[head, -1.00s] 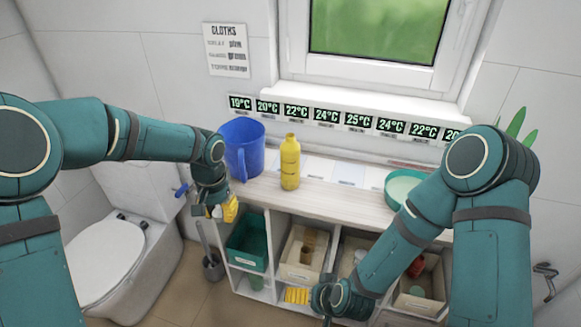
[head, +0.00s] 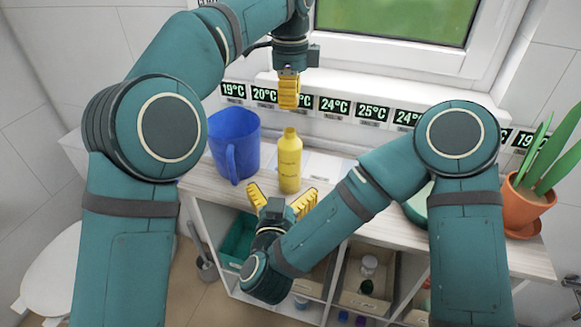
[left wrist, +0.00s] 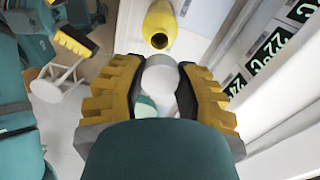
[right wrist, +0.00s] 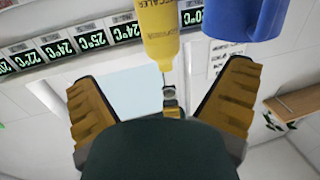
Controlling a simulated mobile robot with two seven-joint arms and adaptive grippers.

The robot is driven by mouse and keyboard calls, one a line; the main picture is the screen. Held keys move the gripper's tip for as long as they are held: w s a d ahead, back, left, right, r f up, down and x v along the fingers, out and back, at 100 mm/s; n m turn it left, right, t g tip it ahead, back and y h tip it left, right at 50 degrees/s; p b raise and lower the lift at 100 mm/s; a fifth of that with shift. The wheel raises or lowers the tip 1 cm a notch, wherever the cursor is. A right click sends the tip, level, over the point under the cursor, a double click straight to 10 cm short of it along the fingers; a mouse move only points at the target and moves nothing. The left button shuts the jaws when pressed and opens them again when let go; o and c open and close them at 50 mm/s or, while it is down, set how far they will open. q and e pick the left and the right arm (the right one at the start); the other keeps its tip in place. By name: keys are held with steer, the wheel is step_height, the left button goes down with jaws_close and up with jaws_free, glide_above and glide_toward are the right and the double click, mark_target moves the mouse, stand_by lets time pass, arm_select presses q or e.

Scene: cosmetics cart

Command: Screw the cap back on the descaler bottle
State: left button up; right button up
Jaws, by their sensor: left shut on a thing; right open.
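The yellow descaler bottle (head: 289,165) stands upright and uncapped on the counter. Its dark open mouth shows in the left wrist view (left wrist: 160,28). My left gripper (head: 289,100) is above the bottle, shut on the white cap (left wrist: 160,75), which sits between its yellow fingers. The cap is apart from the bottle's neck. My right gripper (head: 282,200) is open and empty in front of the bottle, low near the counter's front edge, with its fingers spread towards it. The right wrist view shows the bottle (right wrist: 157,28) ahead of the spread fingers, not between them.
A blue jug (head: 234,145) stands close to the left of the bottle. A potted plant (head: 528,205) is at the right end of the counter. A wall with a row of temperature signs (head: 333,104) is behind. Cubbies with bins (head: 367,285) lie below.

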mark_target(288, 161)
arm_select(q)
steer(key=shift+s, duration=0.1)
arm_select(e)
steer(key=shift+s, duration=0.1)
steer(key=w, duration=0.4)
steer(key=w+d, duration=0.1)
steer(key=w, duration=0.7)
steer(key=shift+d, duration=0.25)
steer(key=c, duration=1.4)
arm_select(q)
steer(key=shift+f, duration=2.5)
steer(key=shift+f, duration=0.1)
steer(key=shift+f, duration=0.8)
